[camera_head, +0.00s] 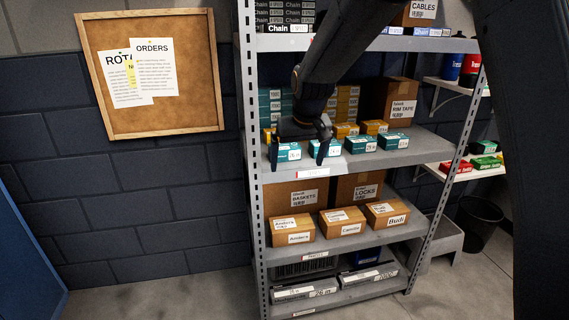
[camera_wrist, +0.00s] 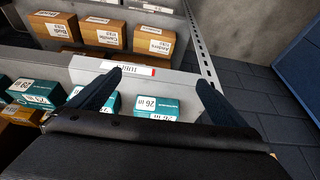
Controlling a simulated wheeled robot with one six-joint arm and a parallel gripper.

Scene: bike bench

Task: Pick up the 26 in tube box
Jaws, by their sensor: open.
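The 26 in tube box (camera_head: 289,153) is a small teal box with a white label at the left end of the front row on the middle shelf. In the wrist view, the box (camera_wrist: 155,106) lies between the finger lines, its "26 in" label readable. My gripper (camera_head: 298,152) is open, with one finger on each side of this box in the head view. In the wrist view, my gripper (camera_wrist: 159,78) shows both fingers spread and nothing clamped. Whether a finger touches the box cannot be told.
Another teal box (camera_head: 325,148) stands just right of it, close to a finger, with more teal boxes (camera_head: 360,144) beyond. The shelf's front lip carries a label (camera_wrist: 128,68). A metal upright (camera_head: 253,180) stands close on the left. Brown boxes (camera_head: 292,229) fill the shelf below.

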